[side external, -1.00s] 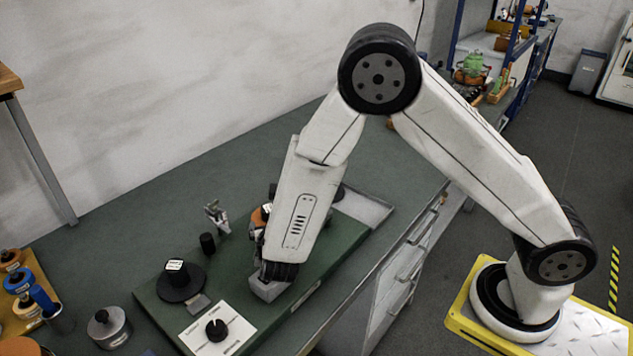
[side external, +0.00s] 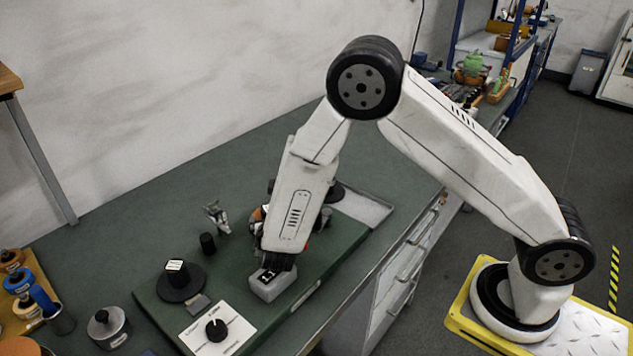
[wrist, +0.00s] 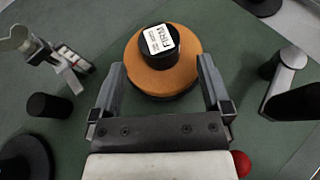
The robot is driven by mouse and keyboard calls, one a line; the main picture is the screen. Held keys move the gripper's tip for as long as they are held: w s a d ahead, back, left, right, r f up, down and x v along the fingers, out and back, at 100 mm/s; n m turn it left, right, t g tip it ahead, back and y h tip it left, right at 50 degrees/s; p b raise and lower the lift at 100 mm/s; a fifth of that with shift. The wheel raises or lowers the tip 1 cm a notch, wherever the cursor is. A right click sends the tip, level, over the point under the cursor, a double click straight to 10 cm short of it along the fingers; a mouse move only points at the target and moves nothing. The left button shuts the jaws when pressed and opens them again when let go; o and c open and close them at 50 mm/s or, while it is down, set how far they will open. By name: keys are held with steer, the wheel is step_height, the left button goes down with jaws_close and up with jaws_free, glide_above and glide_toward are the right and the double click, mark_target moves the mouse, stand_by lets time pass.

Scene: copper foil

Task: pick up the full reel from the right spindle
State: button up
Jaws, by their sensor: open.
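The full reel (wrist: 142,72) is an orange-copper disc around a black hub with a white label reading FIRM. It fills the top middle of the wrist view. My gripper (wrist: 162,62) is open, with one finger at each side of the reel; I see no clear contact, and the height of the fingertips against it is hard to judge. In the side view, only a sliver of the reel (side external: 257,214) shows behind my wrist, and the fingers are mostly hidden. The spindle under the reel is hidden.
A grey block (side external: 273,284) sits by my wrist on the green board (side external: 325,249). A labelled black disc (side external: 181,283) and white dial plate (side external: 232,334) lie left. In the wrist view, a black post (wrist: 49,106) stands left and a grey lever (wrist: 285,75) right.

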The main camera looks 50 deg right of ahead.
steer(key=shift+x, duration=1.95)
jaws_close()
steer(key=shift+r, duration=0.25)
steer(key=shift+r, duration=0.9)
steer(key=s+r, duration=1)
steer(key=s, duration=0.4)
steer(key=shift+d+r, duration=0.3)
steer(key=shift+r, duration=0.1)
